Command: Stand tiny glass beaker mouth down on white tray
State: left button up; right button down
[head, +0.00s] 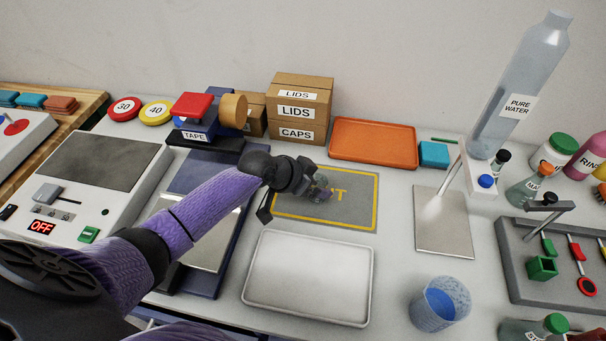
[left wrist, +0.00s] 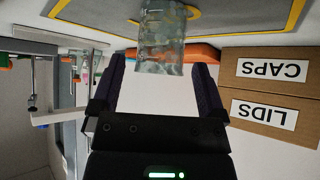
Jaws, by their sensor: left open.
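The tiny glass beaker (head: 321,188) stands on the grey mat with a yellow border, in the middle of the head view. In the left wrist view, which is upside down, the clear beaker (left wrist: 162,42) is at the top centre; I cannot tell which end its mouth is. My left gripper (head: 290,190) is open just left of the beaker, low over the mat. In the left wrist view its two fingers (left wrist: 160,72) point toward the beaker, spread to either side, not closed on it. The white tray (head: 308,280) is empty, in front of the mat. My right gripper is not in view.
Cardboard boxes (head: 302,108) and an orange tray (head: 373,141) stand behind the mat. A blue beaker (head: 439,304) is right of the white tray. A metal plate (head: 444,235) and a pure water bottle (head: 520,85) are farther right. A scale-like device (head: 205,245) lies under my left arm.

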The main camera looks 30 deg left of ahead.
pick_arm(q)
jog(key=p+v, duration=0.3)
jog(key=v, duration=0.8)
jog(key=shift+p, duration=0.3)
